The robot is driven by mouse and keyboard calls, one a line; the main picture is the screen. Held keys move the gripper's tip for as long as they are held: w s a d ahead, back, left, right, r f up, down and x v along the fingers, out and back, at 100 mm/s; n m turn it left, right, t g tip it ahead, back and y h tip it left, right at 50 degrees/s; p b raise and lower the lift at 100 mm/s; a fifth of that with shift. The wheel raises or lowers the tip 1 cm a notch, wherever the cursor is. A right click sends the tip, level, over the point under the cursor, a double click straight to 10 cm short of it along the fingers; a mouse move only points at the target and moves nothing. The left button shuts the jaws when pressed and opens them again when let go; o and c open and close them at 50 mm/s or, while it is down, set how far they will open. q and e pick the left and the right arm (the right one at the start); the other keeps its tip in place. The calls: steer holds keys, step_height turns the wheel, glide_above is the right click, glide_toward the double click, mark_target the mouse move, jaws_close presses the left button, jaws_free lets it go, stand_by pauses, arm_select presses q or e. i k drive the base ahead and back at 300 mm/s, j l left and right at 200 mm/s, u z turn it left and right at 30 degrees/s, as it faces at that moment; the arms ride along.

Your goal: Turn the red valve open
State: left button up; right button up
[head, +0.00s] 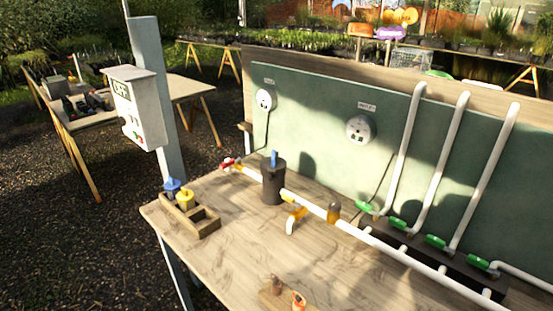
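The red valve (228,162) is small in the head view, at the far left end of a white pipe (350,229) that runs along the wooden bench (215,255). Its red handle sits on the pipe near the green backboard. Its exact handle angle is too small to tell. Neither of my grippers is in view, and nothing touches the valve.
A black canister with a blue top (273,182) stands on the pipe right of the valve. A wooden tray (204,223) with blue and yellow pieces sits at the bench's left corner. Several green valves (397,223) line the right. A grey post (165,150) carries a white control box (137,108).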

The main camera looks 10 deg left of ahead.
mark_target(228, 164)
steer(key=u, duration=0.7)
